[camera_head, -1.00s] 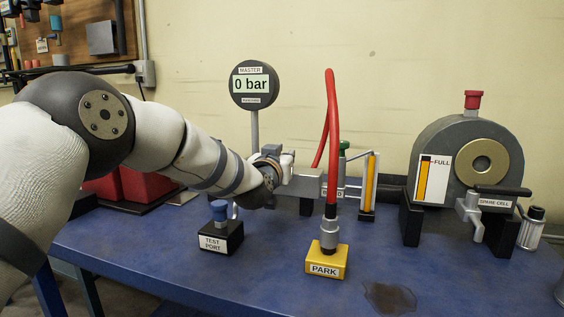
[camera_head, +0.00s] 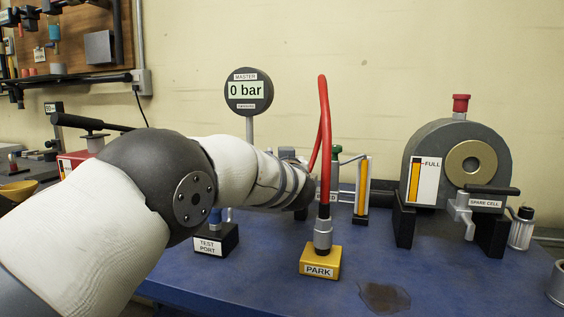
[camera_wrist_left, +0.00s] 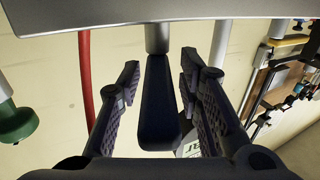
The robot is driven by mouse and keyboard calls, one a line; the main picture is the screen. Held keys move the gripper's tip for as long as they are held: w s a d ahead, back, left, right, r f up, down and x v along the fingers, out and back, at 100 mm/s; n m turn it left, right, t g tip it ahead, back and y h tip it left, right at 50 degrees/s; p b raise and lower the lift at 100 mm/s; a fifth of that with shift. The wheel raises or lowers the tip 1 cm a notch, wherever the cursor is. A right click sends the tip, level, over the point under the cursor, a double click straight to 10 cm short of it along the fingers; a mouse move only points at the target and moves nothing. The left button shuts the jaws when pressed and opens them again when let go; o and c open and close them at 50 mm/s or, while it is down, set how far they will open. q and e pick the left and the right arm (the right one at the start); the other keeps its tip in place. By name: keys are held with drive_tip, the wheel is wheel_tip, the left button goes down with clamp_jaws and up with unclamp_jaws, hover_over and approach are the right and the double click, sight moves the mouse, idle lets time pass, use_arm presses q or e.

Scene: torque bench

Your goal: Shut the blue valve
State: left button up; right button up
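In the left wrist view a dark blue lever handle (camera_wrist_left: 158,110) hangs from a grey stem under a grey metal body. I take it for the blue valve's handle. My left gripper (camera_wrist_left: 160,72) is open, with one finger on each side of the handle and gaps showing on both sides. In the head view my left arm reaches across the bench, and its gripper and the blue handle are largely hidden behind the arm and the red hose (camera_head: 325,130). My right gripper is not in view.
The red hose stands in the yellow PARK block (camera_head: 320,263). The black TEST PORT block (camera_head: 215,240) is partly behind my arm. A gauge (camera_head: 248,91) reads 0 bar. A green knob (camera_wrist_left: 15,122) is left of my gripper. The spare cell (camera_head: 455,150) stands at right.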

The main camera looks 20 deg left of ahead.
use_arm(q)
drive_tip(key=shift+f, duration=0.15)
drive_tip(key=shift+d, duration=0.1)
drive_tip(key=shift+s+d, duration=0.1)
drive_tip(key=shift+s, duration=0.15)
drive_tip(key=v, duration=1.1)
drive_tip(key=shift+s, duration=0.25)
